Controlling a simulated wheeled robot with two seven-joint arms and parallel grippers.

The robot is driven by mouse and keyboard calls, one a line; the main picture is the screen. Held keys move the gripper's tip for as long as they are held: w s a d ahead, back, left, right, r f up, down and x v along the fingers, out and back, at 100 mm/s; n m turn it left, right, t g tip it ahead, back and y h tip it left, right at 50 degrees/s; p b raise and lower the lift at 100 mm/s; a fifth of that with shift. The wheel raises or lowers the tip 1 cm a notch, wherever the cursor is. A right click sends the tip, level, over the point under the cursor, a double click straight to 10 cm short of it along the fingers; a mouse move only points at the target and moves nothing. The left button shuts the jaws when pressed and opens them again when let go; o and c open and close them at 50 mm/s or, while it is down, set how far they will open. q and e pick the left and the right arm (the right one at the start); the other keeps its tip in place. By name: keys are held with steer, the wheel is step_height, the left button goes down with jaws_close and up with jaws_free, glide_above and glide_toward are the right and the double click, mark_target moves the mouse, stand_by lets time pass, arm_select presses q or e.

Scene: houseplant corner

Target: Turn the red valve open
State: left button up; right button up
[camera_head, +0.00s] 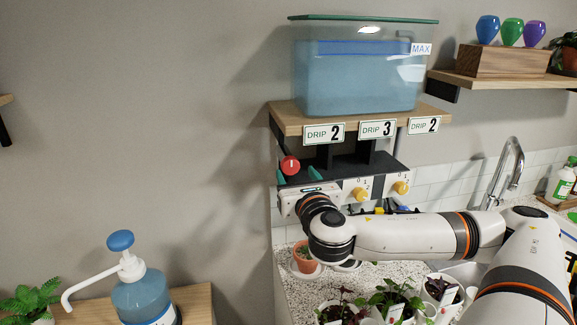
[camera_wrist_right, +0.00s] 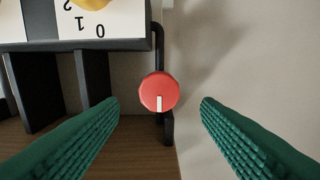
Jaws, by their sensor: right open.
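The red valve (camera_head: 289,165) is a round knob at the left end of the black rack under the tank shelf. In the right wrist view the red valve (camera_wrist_right: 159,88) has a white mark pointing toward the bottom of the picture. My right gripper (camera_head: 297,175) is open just below and beside the knob in the head view. In the right wrist view the green fingers of my right gripper (camera_wrist_right: 160,103) lie one on each side of the knob, with visible gaps. Whether the knob is fully between them in depth is hard to tell. My left gripper is not in view.
A blue-filled tank (camera_head: 358,77) stands on a wooden shelf (camera_head: 292,119) above. Yellow knobs (camera_head: 359,194) sit on the panel right of the valve. Potted plants (camera_head: 394,297) stand on the speckled counter below. A pump bottle (camera_head: 143,294) is at lower left. The wall left of the valve is clear.

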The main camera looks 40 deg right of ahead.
mark_target(291, 166)
steer(key=p+x, duration=0.1)
steer(key=x, duration=0.6)
steer(key=shift+p, duration=0.35)
steer(key=shift+w+d, duration=0.25)
steer(key=shift+w, duration=0.15)
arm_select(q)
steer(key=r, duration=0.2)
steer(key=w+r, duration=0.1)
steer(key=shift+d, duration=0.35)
arm_select(e)
steer(key=shift+w, duration=0.1)
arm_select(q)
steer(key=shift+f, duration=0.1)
arm_select(e)
steer(key=shift+c, duration=0.4)
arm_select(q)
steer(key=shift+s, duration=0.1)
arm_select(e)
steer(key=c, duration=0.9)
